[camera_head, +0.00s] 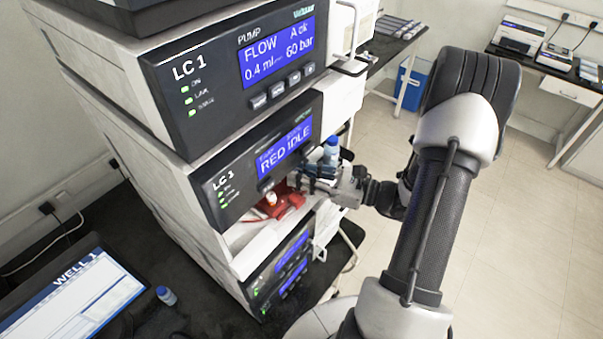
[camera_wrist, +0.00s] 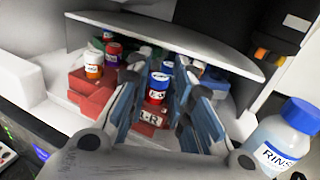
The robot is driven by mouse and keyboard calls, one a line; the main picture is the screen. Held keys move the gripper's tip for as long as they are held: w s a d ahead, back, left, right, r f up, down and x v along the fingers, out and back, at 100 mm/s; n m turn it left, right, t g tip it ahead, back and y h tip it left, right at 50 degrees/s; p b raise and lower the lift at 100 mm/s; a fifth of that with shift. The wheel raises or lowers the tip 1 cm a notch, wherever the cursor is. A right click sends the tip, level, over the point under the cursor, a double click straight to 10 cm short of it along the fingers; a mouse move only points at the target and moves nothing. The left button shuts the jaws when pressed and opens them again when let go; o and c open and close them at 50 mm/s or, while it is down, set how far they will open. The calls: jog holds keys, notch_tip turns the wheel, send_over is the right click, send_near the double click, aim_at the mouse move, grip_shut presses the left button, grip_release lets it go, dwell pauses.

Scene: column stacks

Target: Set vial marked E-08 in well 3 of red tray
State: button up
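In the wrist view a blue-capped vial (camera_wrist: 157,88) with a white label and red lower part stands between the fingers of my gripper (camera_wrist: 159,90); its label is too small to read surely. There seem to be gaps beside it, so the fingers look open. The red tray (camera_wrist: 90,95) lies in the open bay, with a white tag on its front. In the head view my gripper (camera_head: 300,182) reaches into the bay over the red tray (camera_head: 288,208). A white-capped vial (camera_head: 271,198) shows there. The well numbers cannot be read.
Other vials stand in the tray, including an orange one (camera_wrist: 94,66) and a red one (camera_wrist: 113,53). A pale panel (camera_wrist: 165,38) overhangs the bay. A blue-capped rinse bottle (camera_wrist: 280,135) stands close at right. A monitor (camera_head: 75,300) reads WELL 1; a loose vial (camera_head: 166,295) is beside it.

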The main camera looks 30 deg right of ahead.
jog(key=o, duration=0.4)
jog(key=v, duration=1.2)
